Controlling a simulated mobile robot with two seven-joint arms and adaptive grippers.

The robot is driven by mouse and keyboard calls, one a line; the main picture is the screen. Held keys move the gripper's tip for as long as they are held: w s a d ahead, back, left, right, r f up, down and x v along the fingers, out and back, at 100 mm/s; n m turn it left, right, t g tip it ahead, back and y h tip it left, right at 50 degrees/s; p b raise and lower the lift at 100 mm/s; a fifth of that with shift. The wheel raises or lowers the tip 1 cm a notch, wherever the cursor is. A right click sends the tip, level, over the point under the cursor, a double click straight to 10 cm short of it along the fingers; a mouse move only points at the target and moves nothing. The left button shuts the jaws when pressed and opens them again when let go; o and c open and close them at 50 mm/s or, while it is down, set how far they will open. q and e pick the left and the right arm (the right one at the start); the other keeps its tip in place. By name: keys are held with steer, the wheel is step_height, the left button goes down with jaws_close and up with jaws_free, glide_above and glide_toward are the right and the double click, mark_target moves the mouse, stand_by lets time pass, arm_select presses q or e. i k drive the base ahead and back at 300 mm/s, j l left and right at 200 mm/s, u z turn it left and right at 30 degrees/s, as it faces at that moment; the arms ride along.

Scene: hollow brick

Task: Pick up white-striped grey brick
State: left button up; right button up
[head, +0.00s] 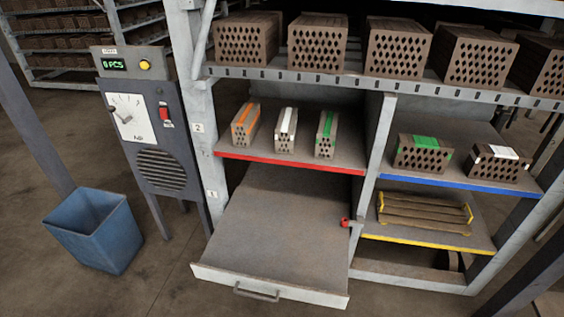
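A small grey-brown hollow brick with a white stripe (285,141) along its top stands on the red-edged shelf (345,160), its holed end facing me. An orange-striped brick (244,127) stands to its left and a green-striped brick (327,140) to its right, both apart from it. A wider, darker brick with a white stripe (499,167) sits on the blue-edged shelf (470,187) at the right, beside a wide green-striped brick (424,155). Neither of my grippers is in view.
Large hollow bricks (318,46) line the top shelf. Below the red-edged shelf, an empty drawer (278,235) is pulled out toward me. A yellow-edged shelf (425,240) holds a rack. A control box (150,125) and a blue bin (95,235) stand left.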

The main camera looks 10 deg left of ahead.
mark_target(286, 129)
steer(key=i+l+u, duration=0.1)
steer(key=l, duration=0.2)
steer(key=i+l, duration=0.25)
steer(key=i+l+u, duration=0.15)
steer(key=l, duration=0.25)
steer(key=i+l, duration=0.15)
steer(key=l, duration=0.2)
steer(key=u, duration=0.05)
